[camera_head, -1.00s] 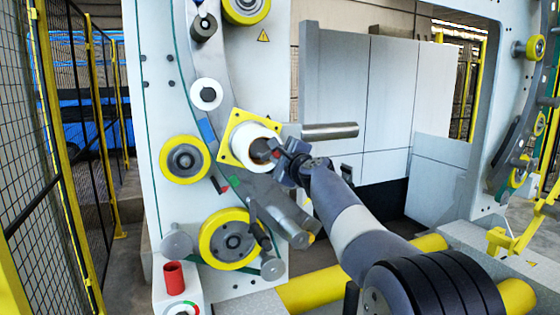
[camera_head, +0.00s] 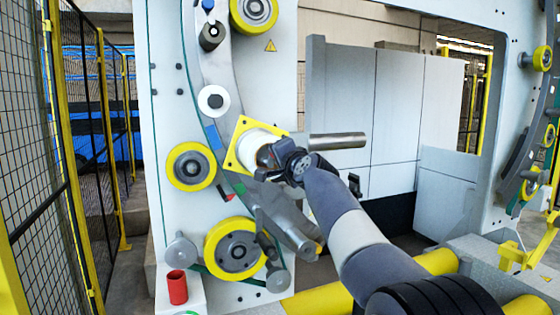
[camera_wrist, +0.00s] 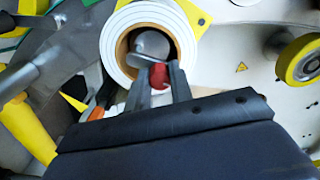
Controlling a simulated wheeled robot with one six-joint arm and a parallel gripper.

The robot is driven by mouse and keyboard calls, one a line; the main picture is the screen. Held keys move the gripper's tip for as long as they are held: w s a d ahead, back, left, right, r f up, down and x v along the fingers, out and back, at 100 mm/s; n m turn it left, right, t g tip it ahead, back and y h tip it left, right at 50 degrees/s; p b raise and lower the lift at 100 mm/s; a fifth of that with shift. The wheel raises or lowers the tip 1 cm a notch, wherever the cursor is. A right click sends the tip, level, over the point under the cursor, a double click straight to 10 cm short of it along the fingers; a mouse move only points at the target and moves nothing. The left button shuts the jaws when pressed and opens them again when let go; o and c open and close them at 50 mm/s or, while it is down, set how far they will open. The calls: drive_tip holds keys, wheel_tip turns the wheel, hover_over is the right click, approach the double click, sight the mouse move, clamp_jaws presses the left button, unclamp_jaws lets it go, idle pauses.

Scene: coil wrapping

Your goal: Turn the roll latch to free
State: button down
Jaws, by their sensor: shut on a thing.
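The white roll (camera_head: 258,147) sits on a spindle in front of a yellow square plate (camera_head: 241,127). In the wrist view the roll (camera_wrist: 113,50) shows end-on, with a brown core (camera_wrist: 122,44) and a round grey spindle end (camera_wrist: 150,46) inside. The roll latch, a red piece (camera_wrist: 159,77), stands at the lower edge of the core opening. My gripper (camera_wrist: 160,74) is shut on the red latch, one dark finger on each side. In the head view my gripper (camera_head: 270,157) is at the roll's front end and hides the latch.
A grey metal bar (camera_head: 337,141) sticks out to the right just behind my gripper. A yellow-rimmed wheel (camera_head: 191,167) is left of the roll, and a larger one (camera_head: 235,248) is below. A red cup (camera_head: 177,288) stands lower left. A mesh fence (camera_head: 88,130) is at the left.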

drive_tip(key=shift+s+a+n, duration=0.15)
drive_tip(key=shift+a+n, duration=0.15)
drive_tip(key=shift+n, duration=0.5)
drive_tip(key=c, duration=1.3)
unclamp_jaws()
drive_tip(key=shift+o, duration=0.2)
drive_tip(key=b+v, duration=0.4)
drive_tip(key=v, duration=0.6)
drive_tip(key=shift+s+b, duration=0.3)
drive_tip(key=shift+s, duration=0.1)
drive_tip(key=shift+w, duration=0.1)
drive_tip(key=p+x, duration=0.4)
drive_tip(key=x, duration=0.6)
drive_tip(key=shift+w, duration=0.35)
